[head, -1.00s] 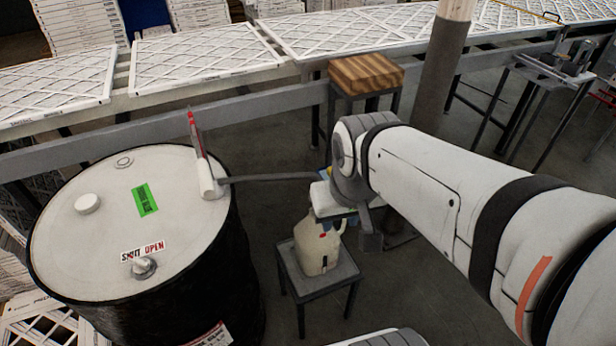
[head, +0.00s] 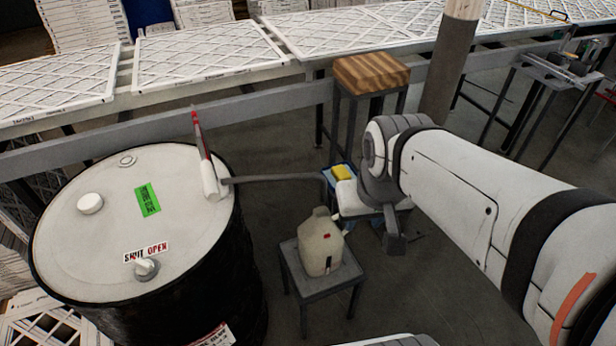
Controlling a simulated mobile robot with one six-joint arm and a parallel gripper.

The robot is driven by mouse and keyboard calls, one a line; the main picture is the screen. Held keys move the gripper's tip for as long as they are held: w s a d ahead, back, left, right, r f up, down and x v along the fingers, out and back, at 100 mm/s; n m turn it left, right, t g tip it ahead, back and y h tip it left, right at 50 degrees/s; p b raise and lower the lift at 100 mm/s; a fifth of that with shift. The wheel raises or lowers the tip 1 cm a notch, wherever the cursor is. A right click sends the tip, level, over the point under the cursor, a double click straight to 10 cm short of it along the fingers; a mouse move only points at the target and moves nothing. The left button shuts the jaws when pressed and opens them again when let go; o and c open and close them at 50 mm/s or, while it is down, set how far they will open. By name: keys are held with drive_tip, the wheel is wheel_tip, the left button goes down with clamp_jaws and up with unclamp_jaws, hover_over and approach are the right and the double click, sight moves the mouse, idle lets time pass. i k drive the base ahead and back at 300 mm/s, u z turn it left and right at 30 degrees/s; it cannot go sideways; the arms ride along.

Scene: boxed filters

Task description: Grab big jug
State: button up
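The big jug (head: 320,246) is cream-coloured with a small red mark on its side. It stands upright on a small grey stool (head: 302,285) in the middle of the head view. My arm comes in from the right, and its wrist end is above and to the right of the jug.
A yellow block (head: 341,173) on something blue lies behind my wrist. A wooden-topped stool (head: 369,72) and a filter conveyor are behind.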

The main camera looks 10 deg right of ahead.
sight(321, 240)
drive_tip(key=u, duration=2.85)
drive_tip(key=k, duration=2.1)
drive_tip(key=z, duration=1.2)
drive_tip(key=i, duration=1)
